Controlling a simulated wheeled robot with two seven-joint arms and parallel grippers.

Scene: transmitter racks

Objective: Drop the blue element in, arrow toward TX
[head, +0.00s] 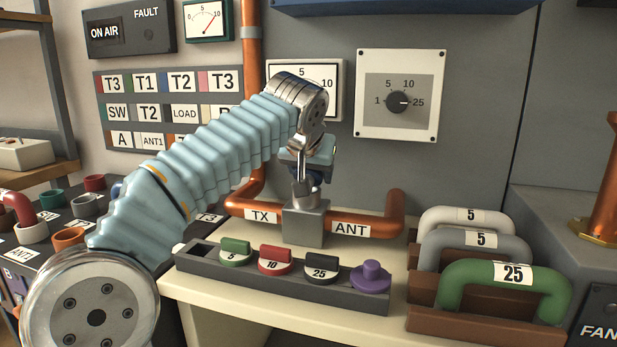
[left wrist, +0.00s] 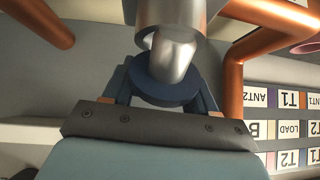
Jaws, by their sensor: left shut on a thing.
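My left gripper (head: 308,154) is shut on the blue element above the grey socket block (head: 306,225) on the copper line. In the left wrist view the blue element (left wrist: 160,88) shows as a dark blue round head between the fingers, with a silver body. The lower end of that body appears at or inside the mouth of the socket's round collar (left wrist: 183,14); how deep I cannot tell. The TX label (head: 261,216) is left of the block and the ANT label (head: 350,228) is right. The element's arrow is not visible. My right gripper is not in view.
A dark rack (head: 290,282) in front holds green, red, black and purple elements; its left slot is empty. Several handled pieces, including a green 25 (head: 505,285), stand at the right. A dial panel (head: 399,96) is on the wall behind.

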